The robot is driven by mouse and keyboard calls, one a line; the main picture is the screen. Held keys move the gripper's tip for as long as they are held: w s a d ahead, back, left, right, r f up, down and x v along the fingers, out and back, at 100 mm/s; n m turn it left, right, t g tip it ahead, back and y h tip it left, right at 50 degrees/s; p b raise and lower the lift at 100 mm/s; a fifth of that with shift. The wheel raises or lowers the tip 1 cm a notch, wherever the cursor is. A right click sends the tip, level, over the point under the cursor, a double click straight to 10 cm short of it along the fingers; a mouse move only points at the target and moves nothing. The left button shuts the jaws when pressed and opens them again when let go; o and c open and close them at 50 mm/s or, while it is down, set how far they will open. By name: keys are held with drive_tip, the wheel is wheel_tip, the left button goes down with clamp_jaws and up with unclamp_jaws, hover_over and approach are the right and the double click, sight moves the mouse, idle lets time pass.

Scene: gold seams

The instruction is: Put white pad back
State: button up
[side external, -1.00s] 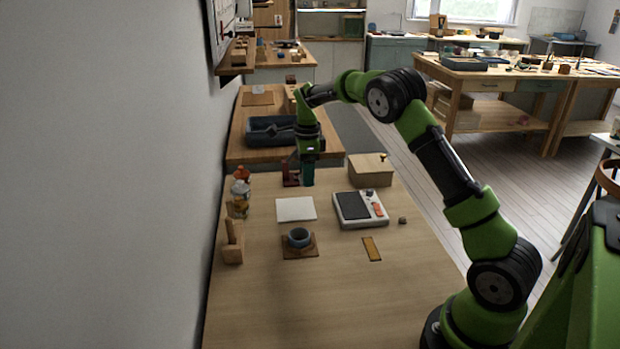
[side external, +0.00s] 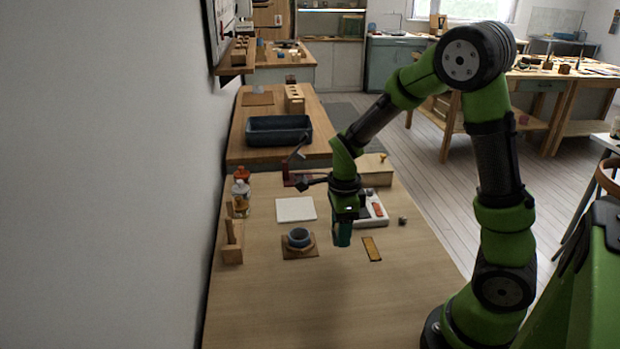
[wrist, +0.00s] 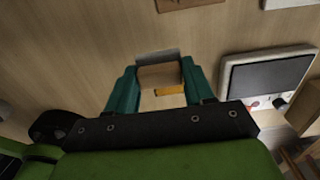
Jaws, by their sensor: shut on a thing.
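My gripper (side external: 342,238) hangs low over the table, left of the orange strip and in front of the scale. In the wrist view my gripper (wrist: 158,76) has its teal fingers shut on a small block (wrist: 160,77) with a tan face and a pale grey edge. I cannot tell whether this block is the white pad; in the side view the fingers hide it. A flat white square (side external: 296,209) lies on the table to the left of my gripper.
A blue bowl (side external: 299,237) sits on a brown mat left of my gripper. The scale (side external: 374,210) is partly behind my arm. The orange strip (side external: 372,249) lies to the right. A wooden holder (side external: 232,248) stands far left. The front table is clear.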

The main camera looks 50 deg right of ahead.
sight(339, 257)
drive_tip(key=shift+f, duration=2.75)
drive_tip(key=o, duration=0.9)
drive_tip(key=shift+f, duration=0.1)
drive_tip(key=shift+o, duration=0.2)
wheel_tip(339, 257, up, 12)
drive_tip(key=shift+r, duration=0.15)
drive_tip(key=s+a+r+n+t+y, duration=0.2)
drive_tip(key=s+a+r+n+t, duration=0.5)
drive_tip(key=n, duration=1.6)
drive_tip(key=s+a+r, duration=0.2)
drive_tip(key=a+r, duration=0.1)
drive_tip(key=r, duration=0.1)
drive_tip(key=shift+s+a+r, duration=0.15)
drive_tip(key=shift+a+r, duration=0.2)
